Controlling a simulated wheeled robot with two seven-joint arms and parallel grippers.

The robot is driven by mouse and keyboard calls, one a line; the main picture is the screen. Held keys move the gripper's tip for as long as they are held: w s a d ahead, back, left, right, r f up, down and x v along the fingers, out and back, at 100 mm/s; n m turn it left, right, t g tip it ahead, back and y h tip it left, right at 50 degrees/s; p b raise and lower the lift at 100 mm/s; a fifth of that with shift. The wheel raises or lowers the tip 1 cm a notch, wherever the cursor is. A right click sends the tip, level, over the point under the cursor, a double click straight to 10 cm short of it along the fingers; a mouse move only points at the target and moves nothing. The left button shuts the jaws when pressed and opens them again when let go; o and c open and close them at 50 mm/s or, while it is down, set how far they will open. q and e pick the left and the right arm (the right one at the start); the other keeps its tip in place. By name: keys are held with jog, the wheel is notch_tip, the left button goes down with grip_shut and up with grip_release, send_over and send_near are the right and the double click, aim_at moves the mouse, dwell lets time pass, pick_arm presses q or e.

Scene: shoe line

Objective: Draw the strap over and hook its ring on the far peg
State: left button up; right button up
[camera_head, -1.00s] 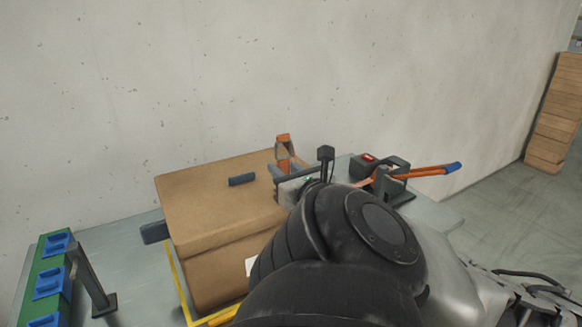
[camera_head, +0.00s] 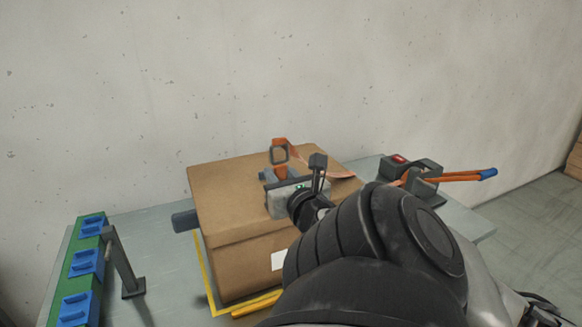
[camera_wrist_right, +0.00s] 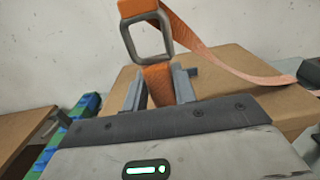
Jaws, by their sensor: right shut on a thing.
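My right gripper (camera_head: 281,178) is shut on the orange tab (camera_wrist_right: 158,85) at the strap's end, above the carton's top. The strap's grey square ring (camera_head: 279,153) stands above the fingers; the right wrist view shows its opening (camera_wrist_right: 148,38). From the ring the orange strap (camera_wrist_right: 218,52) runs slack to the right, towards the dark tensioner (camera_head: 424,176) with its orange, blue-tipped handle. A dark grey peg (camera_head: 185,221) sticks out at the carton's left side, apart from the ring. My left gripper is not in view.
The brown carton (camera_head: 225,195) stands on a grey table (camera_head: 165,260) with yellow line marking. A dark post (camera_head: 120,262) and a green rack with blue holders (camera_head: 84,262) stand at left.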

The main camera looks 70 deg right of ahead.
jog(key=shift+w+a, duration=12.7)
jog(key=shift+w, duration=0.65)
jog(key=b, duration=0.9)
send_near(118, 258)
jog(key=shift+r+p+x, duration=0.25)
jog(key=shift+p+x, duration=0.05)
jog(key=shift+x, duration=1.35)
jog(key=shift+r+p+x, duration=0.2)
jog(key=shift+p+x, duration=0.05)
jog(key=shift+x, duration=1.35)
jog(key=shift+w+d+f, duration=0.3)
jog(key=shift+d, duration=0.05)
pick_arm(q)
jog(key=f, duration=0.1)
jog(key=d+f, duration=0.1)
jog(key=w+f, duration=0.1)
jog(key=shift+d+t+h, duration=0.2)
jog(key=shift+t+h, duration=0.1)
pick_arm(e)
jog(key=shift+w+d+f, duration=0.15)
jog(key=shift+w+d, duration=0.05)
